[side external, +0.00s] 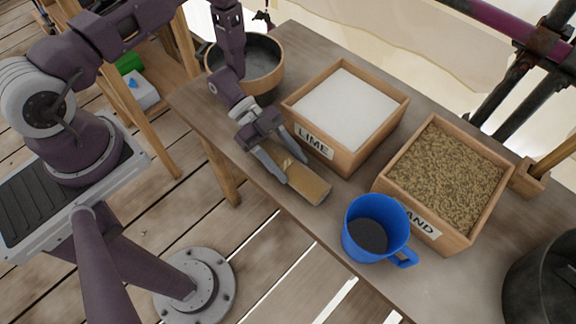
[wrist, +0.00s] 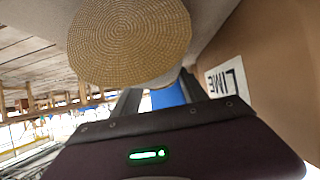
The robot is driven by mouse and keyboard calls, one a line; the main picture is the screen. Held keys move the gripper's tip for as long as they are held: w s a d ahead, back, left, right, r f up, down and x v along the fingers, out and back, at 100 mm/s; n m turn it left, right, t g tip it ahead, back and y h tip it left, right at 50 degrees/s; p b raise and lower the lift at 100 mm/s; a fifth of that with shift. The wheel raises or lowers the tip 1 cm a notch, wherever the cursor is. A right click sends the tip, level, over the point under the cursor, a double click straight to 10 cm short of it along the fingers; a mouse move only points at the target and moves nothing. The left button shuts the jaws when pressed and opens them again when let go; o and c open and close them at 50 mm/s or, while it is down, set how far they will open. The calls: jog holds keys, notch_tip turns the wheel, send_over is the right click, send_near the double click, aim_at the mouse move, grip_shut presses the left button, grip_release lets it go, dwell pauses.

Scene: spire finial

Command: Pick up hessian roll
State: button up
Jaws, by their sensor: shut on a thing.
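The hessian roll (side external: 308,185) is a tan, woven roll at the front edge of the table, in front of the lime box. My gripper (side external: 285,172) is shut on it, with fingers along its sides. In the wrist view the roll's round woven end (wrist: 128,42) fills the upper middle, close to the camera, and hides much of the fingers (wrist: 150,98). I cannot tell whether the roll touches the table.
The wooden lime box (side external: 362,158) stands right behind the roll. The sand box (side external: 440,240) and a blue mug (side external: 352,242) with dark contents are to the right. A round tub (side external: 277,80) is at the back left. A dark bucket (side external: 545,285) is at the far right.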

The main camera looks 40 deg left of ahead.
grip_shut()
jog(key=shift+r, duration=0.1)
